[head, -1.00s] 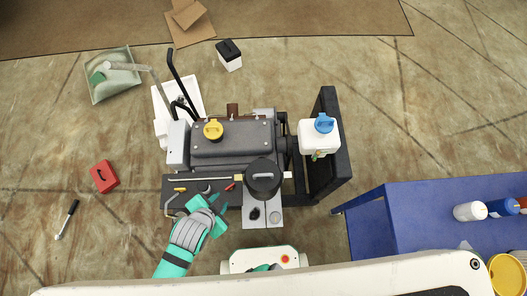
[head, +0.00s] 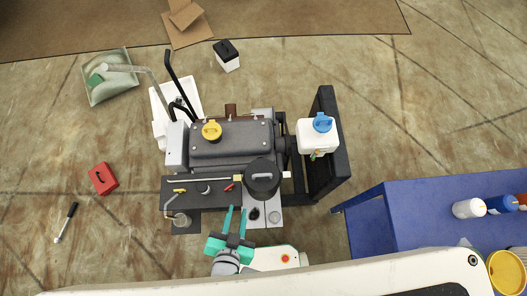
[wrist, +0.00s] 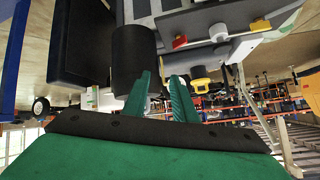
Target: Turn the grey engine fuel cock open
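The grey fuel cock (head: 204,188) sits on the dark front panel of the engine (head: 232,145), between a yellow lever (head: 180,190) and a red lever (head: 229,187). In the wrist view the grey cock (wrist: 218,32) shows at the top, with the red lever (wrist: 180,41) to its left and the yellow one (wrist: 260,25) to its right. Its exact handle angle is too small to tell. My gripper (head: 236,209) is in front of the panel, right of the cock and apart from it. Its two green fingers (wrist: 161,85) stand apart with nothing between them.
A black cylinder (head: 262,180) stands just right of my fingertips; it looms close in the wrist view (wrist: 134,55). A blue table (head: 425,215) is at the right.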

